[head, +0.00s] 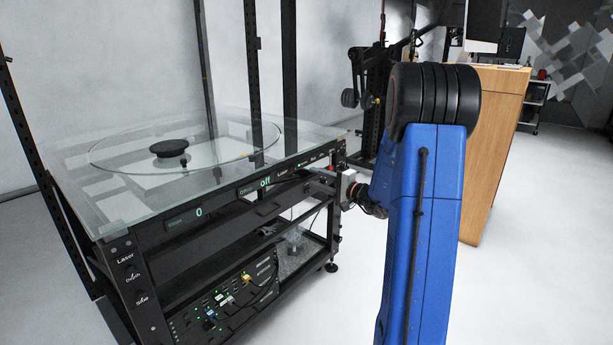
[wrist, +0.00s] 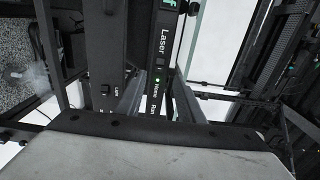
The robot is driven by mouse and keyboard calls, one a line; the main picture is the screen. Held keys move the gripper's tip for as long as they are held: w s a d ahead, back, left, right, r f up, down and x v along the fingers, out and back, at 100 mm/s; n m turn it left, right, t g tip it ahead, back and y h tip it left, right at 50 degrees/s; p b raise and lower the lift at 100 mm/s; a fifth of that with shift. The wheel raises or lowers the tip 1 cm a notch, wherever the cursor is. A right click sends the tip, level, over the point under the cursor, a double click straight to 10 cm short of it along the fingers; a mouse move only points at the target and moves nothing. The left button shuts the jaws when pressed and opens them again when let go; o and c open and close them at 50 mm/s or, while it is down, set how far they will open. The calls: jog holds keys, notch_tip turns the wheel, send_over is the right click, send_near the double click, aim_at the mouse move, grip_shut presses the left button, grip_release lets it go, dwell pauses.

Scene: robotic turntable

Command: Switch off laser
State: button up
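The black front rail of the turntable table (head: 232,192) carries the controls. In the wrist view the "Laser" label (wrist: 164,42) runs sideways on the rail, with a small dark square switch (wrist: 160,61) beside it. Whether that switch is on or off cannot be told. A green light (wrist: 158,80) glows just below it. My gripper (wrist: 157,88) is open, with one finger on each side of the rail strip and nothing between them clearly held. In the head view my gripper (head: 315,181) is at the right end of the rail, partly hidden by my arm.
A green display (head: 265,181) reads "off" and another (head: 199,212) reads "0". A glass turntable (head: 125,158) bears a black disc (head: 169,148). Black uprights rise around it. A second "Laser" label (head: 125,258) is on the left front post. A wooden cabinet (head: 495,150) stands right.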

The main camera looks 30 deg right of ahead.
jog(key=v, duration=0.8)
jog(key=shift+s, duration=0.1)
jog(key=s+a+n+g+y, duration=0.2)
jog(key=s+a+n+g, duration=0.4)
jog(key=a, duration=0.8)
jog(key=s+a+n+g+y, duration=0.2)
jog(key=s+a+g, duration=0.35)
jog(key=a, duration=0.85)
jog(key=s+a+f+n+g+h, duration=0.1)
jog(key=s+a+n+h, duration=0.1)
jog(key=s, duration=0.5)
jog(key=s+a+f+n+g+h, duration=0.1)
jog(key=s+a+g+h, duration=0.15)
jog(key=s, duration=0.55)
jog(key=s+d+n+t+h, duration=0.2)
jog(key=s+d+h, duration=0.3)
jog(key=s, duration=0.4)
jog(key=shift+s+r+n+t, duration=0.15)
jog(key=shift+r+n+t, duration=0.2)
jog(key=shift+n, duration=0.25)
